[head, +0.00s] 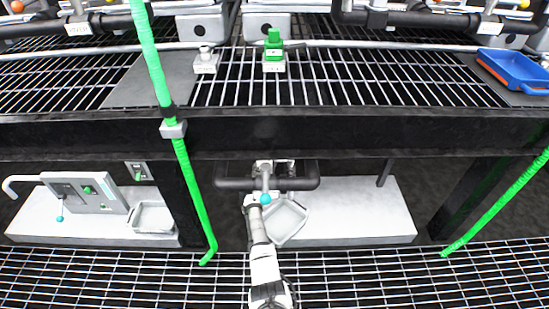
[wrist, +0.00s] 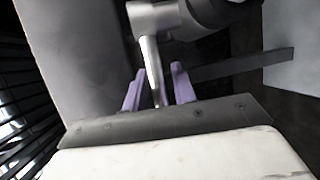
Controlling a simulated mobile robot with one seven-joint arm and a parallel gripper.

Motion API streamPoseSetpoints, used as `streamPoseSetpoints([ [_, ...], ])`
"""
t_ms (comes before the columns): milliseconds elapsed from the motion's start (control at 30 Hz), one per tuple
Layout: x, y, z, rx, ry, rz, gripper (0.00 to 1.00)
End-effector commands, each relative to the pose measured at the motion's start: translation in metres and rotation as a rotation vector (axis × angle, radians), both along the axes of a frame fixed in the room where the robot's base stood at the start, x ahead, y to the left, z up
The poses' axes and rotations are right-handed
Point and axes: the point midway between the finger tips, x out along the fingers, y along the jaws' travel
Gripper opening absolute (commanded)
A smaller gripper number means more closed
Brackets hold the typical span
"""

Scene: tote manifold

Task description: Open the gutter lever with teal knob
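The lever with the teal knob (head: 265,199) hangs from a dark horizontal pipe below the black beam, in the middle of the head view. In the wrist view its metal rod (wrist: 152,66) comes down from a grey valve body (wrist: 165,20). My gripper (wrist: 156,88) has its purple fingers apart, one on each side of the rod, with small gaps seeming to show. The teal knob is hidden in the wrist view. In the head view my gripper (head: 251,200) is at the knob; its fingers are too small to make out.
A second teal-knobbed lever (head: 60,217) is on a grey panel at the left. A grey tray (head: 289,221) lies just right of my arm on a pale slab (head: 360,208). Green hoses (head: 188,175) hang left and right. The black beam (head: 330,132) crosses above the lever.

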Motion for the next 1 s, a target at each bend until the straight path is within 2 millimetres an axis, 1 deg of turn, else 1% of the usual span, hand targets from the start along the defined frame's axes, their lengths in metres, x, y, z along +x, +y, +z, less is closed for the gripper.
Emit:
streamPoseSetpoints([
  [33, 0.0, 0.0, 0.0, 0.0, 0.0, 0.0, 0.2],
  [133, 0.0, 0.0, 0.0, 0.0, 0.0, 0.0, 0.06],
  [200, 0.0, 0.0, 0.0, 0.0, 0.0, 0.0, 0.0],
  [667, -0.002, 0.0, 0.001, 0.0, 0.0, 0.029, 0.0],
  [867, -0.006, 0.0, 0.003, 0.001, 0.002, 0.124, 0.0],
  [1000, -0.011, -0.001, 0.005, 0.001, 0.001, 0.233, 0.0],
])
